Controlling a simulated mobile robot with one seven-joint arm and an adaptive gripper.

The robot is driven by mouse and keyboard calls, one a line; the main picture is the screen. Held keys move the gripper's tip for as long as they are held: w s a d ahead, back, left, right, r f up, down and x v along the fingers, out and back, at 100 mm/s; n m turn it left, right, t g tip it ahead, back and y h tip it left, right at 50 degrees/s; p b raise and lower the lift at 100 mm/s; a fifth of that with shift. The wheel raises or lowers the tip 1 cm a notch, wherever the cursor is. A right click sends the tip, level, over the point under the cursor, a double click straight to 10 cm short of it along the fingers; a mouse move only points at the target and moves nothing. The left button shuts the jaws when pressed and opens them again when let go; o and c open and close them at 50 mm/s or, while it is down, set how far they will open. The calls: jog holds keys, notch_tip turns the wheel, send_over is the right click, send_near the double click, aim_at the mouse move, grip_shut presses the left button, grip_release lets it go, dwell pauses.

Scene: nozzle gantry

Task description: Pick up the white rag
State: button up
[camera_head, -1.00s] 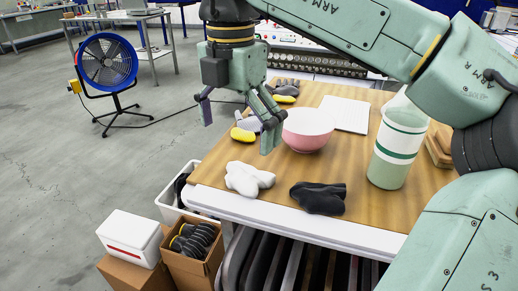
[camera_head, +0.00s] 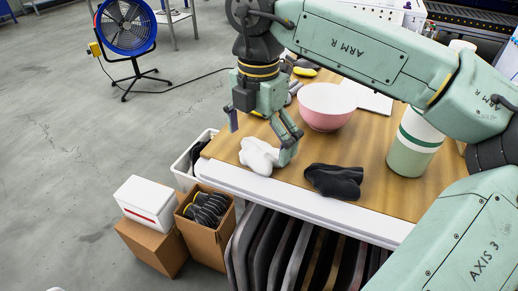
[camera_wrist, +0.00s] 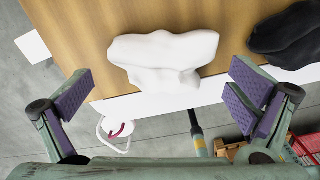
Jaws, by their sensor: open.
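The white rag (camera_head: 259,154) lies crumpled on the wooden table top (camera_head: 380,190), close to its white front edge. My gripper (camera_head: 260,138) is open above the table by the rag, with one finger in front of the rag's right end in the head view. In the wrist view the rag (camera_wrist: 165,60) lies ahead of and between the two purple-padded fingers (camera_wrist: 158,103). The fingers are wide apart and nothing is between their pads. No contact with the rag shows.
A black rag (camera_head: 334,181) lies just right of the white one. A pink bowl (camera_head: 327,107) stands behind, and a green-and-white container (camera_head: 413,145) stands at the right. Boxes (camera_head: 147,201) and a white bin (camera_head: 183,172) stand on the floor beside the table's left front.

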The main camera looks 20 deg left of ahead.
jog(key=shift+f, duration=0.5)
jog(key=c, duration=0.9)
jog(key=shift+r, duration=0.55)
notch_tip(320, 180, up, 2)
jog(key=shift+r+b, duration=0.15)
jog(key=shift+b, duration=0.35)
jog(key=s+d+b, duration=0.1)
jog(key=s+d, duration=0.2)
jog(key=d, duration=0.1)
jog(key=s+d+r+b, duration=0.1)
jog(key=s+d, duration=0.2)
jog(key=d, duration=0.2)
jog(key=s+d+b, duration=0.1)
jog(key=s+d, duration=0.2)
jog(key=d, duration=0.1)
jog(key=shift+d+r, duration=0.2)
jog(key=shift+r, duration=0.1)
